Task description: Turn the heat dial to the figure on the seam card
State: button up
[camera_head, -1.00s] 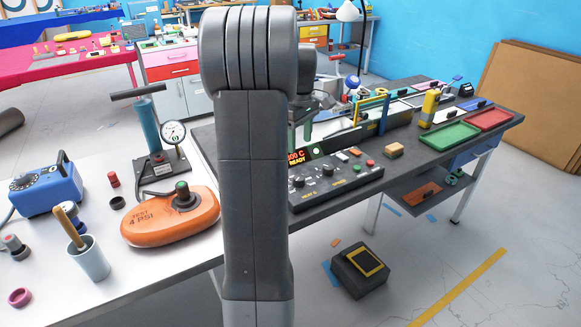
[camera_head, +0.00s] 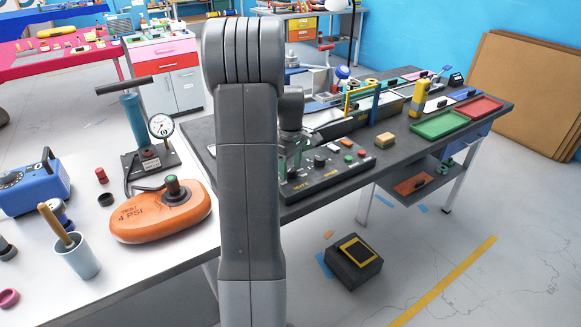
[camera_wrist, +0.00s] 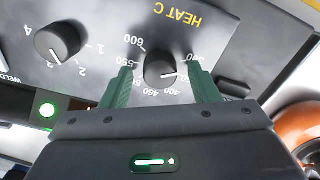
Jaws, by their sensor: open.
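The heat dial (camera_wrist: 161,72) is a black knob under yellow "HEAT C" lettering, ringed by white figures; 600, 550, 450 and 400 can be read. A white mark on the knob points right, towards figures partly covered by a finger. My gripper (camera_wrist: 160,88) is open, its green fingers on either side of the dial; I cannot tell whether they touch it. In the head view my gripper (camera_head: 296,153) is over the left end of the black control panel (camera_head: 335,173), partly behind my arm. I cannot make out the seam card.
A second knob (camera_wrist: 57,42), marked 1 to 4, is beside the heat dial. A green lamp (camera_wrist: 47,110) glows nearby. An orange inflatable (camera_head: 165,215), a pump (camera_head: 133,118) with a gauge and a blue device (camera_head: 30,188) stand on the white table. A tan block (camera_head: 385,139) lies behind the panel.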

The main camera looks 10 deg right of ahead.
jog(key=shift+f, duration=0.2)
jog(key=shift+c, duration=0.4)
jog(key=c, duration=0.9)
